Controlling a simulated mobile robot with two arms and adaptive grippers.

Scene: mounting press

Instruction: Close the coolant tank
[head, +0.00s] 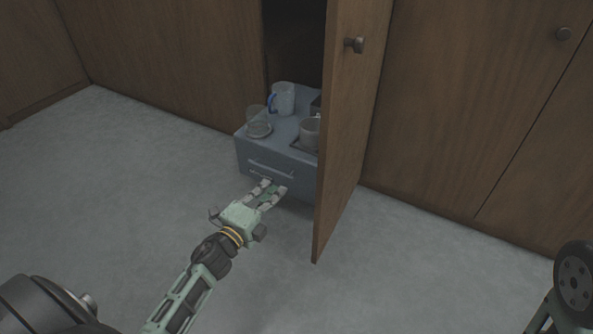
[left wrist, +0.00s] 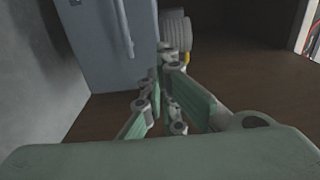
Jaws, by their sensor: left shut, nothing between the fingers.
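A blue-grey drawer-like unit (head: 246,158), which looks like the coolant tank, stands out from a dark cabinet opening in the head view. It has a pale bar handle (head: 272,169) on its front. My left gripper (head: 268,187) is shut and empty, low in front of this face, near the handle. I cannot tell whether it touches. The left wrist view shows the blue-grey front (left wrist: 95,45) and its handle (left wrist: 124,28) at upper left, beside my left fingers (left wrist: 162,72). My right gripper is not in view.
A blue-handled mug (head: 284,99), a clear glass on a dish (head: 259,130) and a pale cup (head: 309,131) stand on the unit. An open wooden door (head: 348,150) juts out on its right, partly hiding it. The grey floor (head: 120,190) at left is clear.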

